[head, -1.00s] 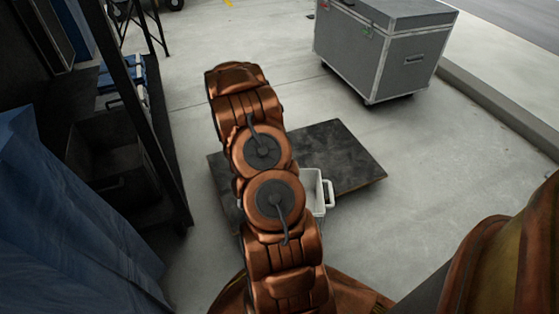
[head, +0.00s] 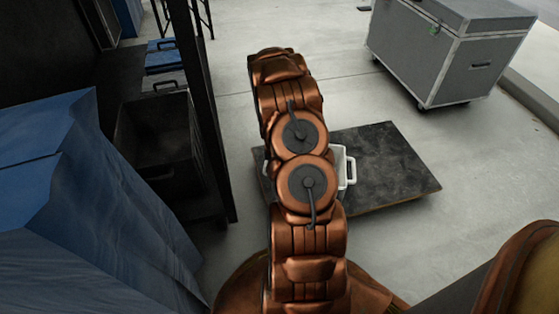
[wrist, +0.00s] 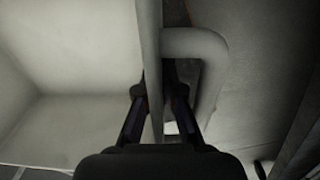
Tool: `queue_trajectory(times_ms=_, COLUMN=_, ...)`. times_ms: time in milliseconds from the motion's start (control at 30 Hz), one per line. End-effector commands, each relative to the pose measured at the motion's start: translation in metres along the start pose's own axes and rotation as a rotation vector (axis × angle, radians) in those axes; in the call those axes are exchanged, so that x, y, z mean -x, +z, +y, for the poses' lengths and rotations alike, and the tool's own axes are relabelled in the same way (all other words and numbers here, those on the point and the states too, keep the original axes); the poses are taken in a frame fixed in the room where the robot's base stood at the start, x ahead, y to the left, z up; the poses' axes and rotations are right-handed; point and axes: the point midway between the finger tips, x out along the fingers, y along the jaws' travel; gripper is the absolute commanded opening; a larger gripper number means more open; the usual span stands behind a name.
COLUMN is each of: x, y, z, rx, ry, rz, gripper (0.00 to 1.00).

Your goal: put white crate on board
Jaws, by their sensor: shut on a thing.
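The white crate (head: 342,172) shows in the head view partly behind my copper-coloured arm, with its handle to the right. It overlaps the dark board (head: 390,165) in that view; I cannot tell whether it touches the board. In the wrist view, my gripper (wrist: 164,98) is shut on the rim of the white crate (wrist: 70,70). The crate's pale inside is at left and a handle loop at right. The head view does not show the gripper; my arm hides it and much of the crate.
A grey wheeled flight case (head: 455,60) stands behind the board at right. A dark shelf with a black bin (head: 155,140) and a blue-draped stack (head: 80,200) stand at left, beside a dark upright post (head: 200,100). Bare concrete floor lies right of the board.

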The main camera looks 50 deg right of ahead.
Motion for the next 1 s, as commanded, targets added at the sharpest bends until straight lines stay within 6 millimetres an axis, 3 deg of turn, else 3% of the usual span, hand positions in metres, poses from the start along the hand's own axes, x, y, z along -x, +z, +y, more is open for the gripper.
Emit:
queue_trajectory(times_ms=600, x=-0.008, y=-0.075, z=-0.004, rx=-0.003, ry=0.000, rz=0.002, gripper=0.00)
queue_trajectory(times_ms=1000, x=-0.008, y=-0.090, z=-0.004, rx=-0.002, ry=0.000, rz=0.001, gripper=0.00)
